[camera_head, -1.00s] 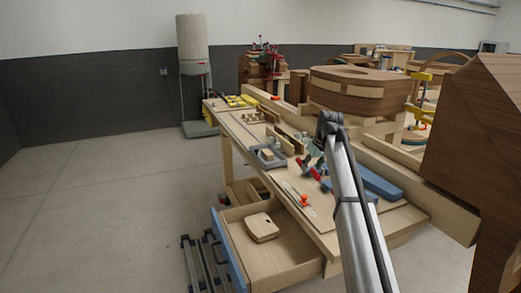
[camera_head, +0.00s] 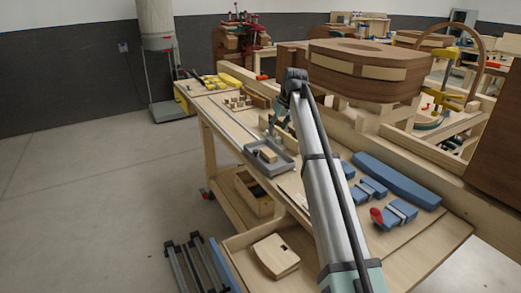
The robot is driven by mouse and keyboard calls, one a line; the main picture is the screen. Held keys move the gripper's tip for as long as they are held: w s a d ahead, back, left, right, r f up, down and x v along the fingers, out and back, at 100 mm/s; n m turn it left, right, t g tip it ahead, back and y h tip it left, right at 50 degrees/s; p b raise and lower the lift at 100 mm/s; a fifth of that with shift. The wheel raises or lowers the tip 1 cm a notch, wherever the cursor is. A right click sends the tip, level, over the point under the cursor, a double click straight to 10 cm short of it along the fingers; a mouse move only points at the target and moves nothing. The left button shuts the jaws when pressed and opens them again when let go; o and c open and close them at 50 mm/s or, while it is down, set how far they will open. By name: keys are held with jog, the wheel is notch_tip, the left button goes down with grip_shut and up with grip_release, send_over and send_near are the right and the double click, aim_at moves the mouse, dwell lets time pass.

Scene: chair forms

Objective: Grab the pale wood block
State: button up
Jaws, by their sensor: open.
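A small pale wood block (camera_head: 268,155) sits in the grey tray (camera_head: 284,165) on the workbench. A larger, flat pale wood piece with rounded corners and a small dark slot (camera_head: 276,256) lies in the open drawer below the bench front. I cannot tell for certain which is the named block. My gripper (camera_head: 272,133) hangs down beyond the raised end of my arm, over the bench just behind the tray. It is small and partly hidden by my arm; I see nothing held in it.
Blue clamps (camera_head: 394,214) and a long blue block (camera_head: 397,181) lie right of my arm. A large brown wooden chair form (camera_head: 365,70) stands behind. An open wooden box (camera_head: 254,192) sits on the lower shelf. Open floor lies to the left.

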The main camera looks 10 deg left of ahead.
jog(key=p, duration=0.4)
send_over(269, 152)
jog(key=s+d, duration=0.1)
jog(key=s, duration=0.1)
jog(key=f, duration=1.1)
jog(key=shift+s+d, duration=0.1)
jog(key=shift+s, duration=0.1)
jog(key=p+x, duration=0.1)
jog(key=x, duration=0.1)
jog(key=p+x, duration=0.1)
jog(key=x, duration=0.1)
jog(key=shift+w, duration=0.3)
jog(key=shift+w+f+p, duration=0.1)
jog(key=shift+f+p, duration=0.2)
jog(key=shift+f, duration=0.25)
grip_shut()
